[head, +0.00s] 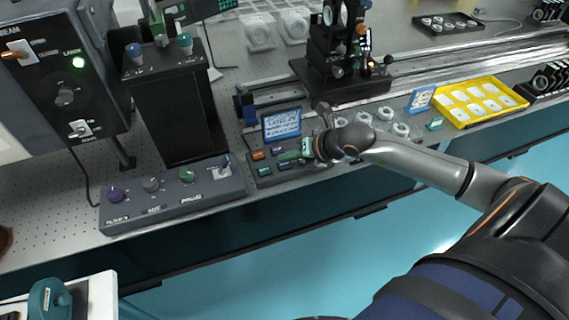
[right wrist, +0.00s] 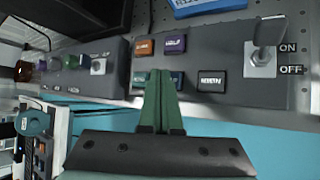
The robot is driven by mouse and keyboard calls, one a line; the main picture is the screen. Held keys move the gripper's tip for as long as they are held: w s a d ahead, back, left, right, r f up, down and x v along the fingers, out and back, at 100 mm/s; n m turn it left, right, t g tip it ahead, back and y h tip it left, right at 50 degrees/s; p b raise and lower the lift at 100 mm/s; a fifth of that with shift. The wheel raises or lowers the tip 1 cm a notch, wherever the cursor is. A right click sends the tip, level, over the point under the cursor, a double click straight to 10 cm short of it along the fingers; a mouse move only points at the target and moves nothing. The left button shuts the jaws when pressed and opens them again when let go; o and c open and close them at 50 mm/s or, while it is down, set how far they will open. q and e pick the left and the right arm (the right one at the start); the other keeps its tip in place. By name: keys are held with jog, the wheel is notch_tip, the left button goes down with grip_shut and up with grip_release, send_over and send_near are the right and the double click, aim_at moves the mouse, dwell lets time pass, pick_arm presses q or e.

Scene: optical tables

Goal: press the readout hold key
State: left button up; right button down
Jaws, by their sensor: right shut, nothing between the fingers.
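The readout box (head: 262,182) is a low dark box on the optical table. The purple key's label is small and blurred, perhaps HOLD. The purple key also shows in the head view (head: 277,151). My right gripper (right wrist: 162,75) is shut and empty, its green fingertips over the front row, just short of the purple key. Whether they touch the box is unclear. My left gripper is out of view.
A toggle switch (right wrist: 260,58) marked ON and OFF stands at the box's right end. A grey knob box (head: 160,208) lies to the left. A yellow tray (head: 466,116) lies to the right.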

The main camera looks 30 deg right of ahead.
aim_at(288, 167)
jog(key=shift+f+b, duration=0.35)
jog(key=shift+f, duration=0.25)
dwell(0.6)
dwell(0.3)
jog(key=shift+r+p, duration=0.7)
jog(key=shift+r, duration=0.15)
notch_tip(288, 167, up, 5)
jog(key=p, duration=0.4)
dwell(0.6)
